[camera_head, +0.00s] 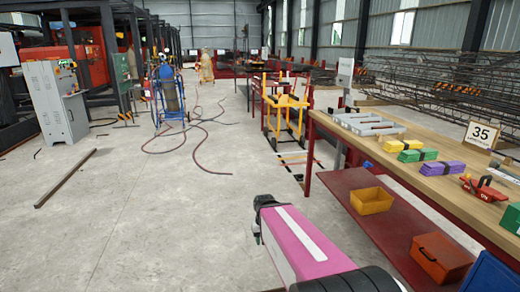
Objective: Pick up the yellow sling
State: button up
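The yellow sling (403,146) lies as a folded bundle with a dark band around it on the wooden top of the workbench (468,210) at the right. It is the farthest of three similar bundles in a row. A green bundle (418,155) lies just nearer, and a purple bundle (442,168) lies nearer still. My pink and white arm link (303,243) shows at the bottom middle, over the floor left of the bench and well short of the sling. I cannot make out my gripper's fingers in this view.
A yellow bin (371,200) and an orange box (440,258) stand on the red lower shelf. Open floor lies left; hoses (200,148) cross it farther away.

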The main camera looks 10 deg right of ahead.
aim_at(403, 147)
jog(key=i, duration=3.1)
jog(key=i+z, duration=0.35)
jog(key=i+j+z, duration=0.1)
jog(key=z, duration=0.25)
jog(key=i+j+z, duration=0.2)
jog(key=z, duration=0.2)
jog(key=i+z, duration=0.1)
jog(key=z, duration=1.9)
